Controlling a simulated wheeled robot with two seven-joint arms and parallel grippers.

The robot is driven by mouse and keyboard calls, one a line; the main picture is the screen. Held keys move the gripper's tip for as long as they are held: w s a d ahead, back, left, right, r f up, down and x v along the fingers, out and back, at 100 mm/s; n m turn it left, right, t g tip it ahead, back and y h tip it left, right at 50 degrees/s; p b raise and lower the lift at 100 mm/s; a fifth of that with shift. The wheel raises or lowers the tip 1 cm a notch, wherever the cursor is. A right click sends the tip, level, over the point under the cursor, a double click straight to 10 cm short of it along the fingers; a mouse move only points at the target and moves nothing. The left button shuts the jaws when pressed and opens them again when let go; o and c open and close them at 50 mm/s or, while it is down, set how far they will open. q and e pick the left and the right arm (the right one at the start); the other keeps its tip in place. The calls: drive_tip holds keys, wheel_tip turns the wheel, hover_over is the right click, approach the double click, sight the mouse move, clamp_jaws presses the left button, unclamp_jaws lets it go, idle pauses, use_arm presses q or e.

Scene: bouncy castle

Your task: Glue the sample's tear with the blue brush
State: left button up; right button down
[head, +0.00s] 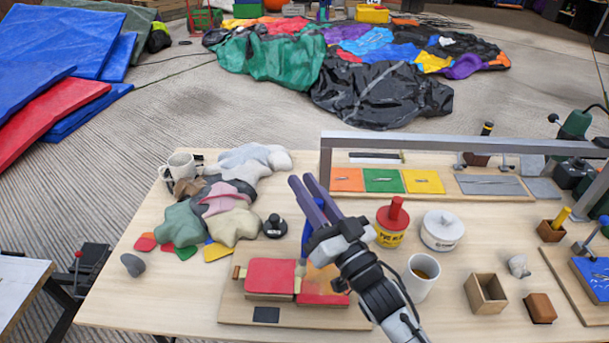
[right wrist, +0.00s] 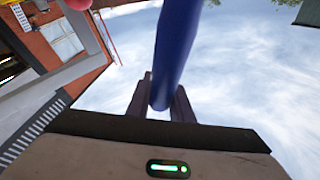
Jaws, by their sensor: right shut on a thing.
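The sample is a red padded piece (head: 270,276) on a wooden base board (head: 235,305) near the table's front. Its right part (head: 318,298) is partly hidden by my right arm, and the tear cannot be made out clearly. My right gripper (head: 304,182) is above and behind the sample, its purple-grey fingers shut on the blue brush (head: 306,238). The brush also shows in the right wrist view (right wrist: 176,50), between the two fingers (right wrist: 160,100). An orange-tan patch shows by the sample below the brush; whether it is bristles is unclear. My left gripper is out of view.
A red-yellow pot (head: 391,225), a white lidded pot (head: 441,230) and a white cup (head: 421,277) stand right of my arm. A grey metal frame (head: 450,143) spans the back right. Fabric scraps (head: 225,205) and a mug (head: 178,166) lie left.

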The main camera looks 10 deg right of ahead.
drive_tip(key=shift+s+d+f+b, duration=0.6)
drive_tip(key=shift+d+f+b, duration=1.1)
drive_tip(key=shift+f, duration=0.9)
use_arm(q)
drive_tip(key=p, duration=0.3)
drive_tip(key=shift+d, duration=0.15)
use_arm(e)
drive_tip(key=w+a+r, duration=0.1)
drive_tip(key=a+r, duration=0.2)
drive_tip(key=r, duration=0.5)
drive_tip(key=shift+a, duration=0.2)
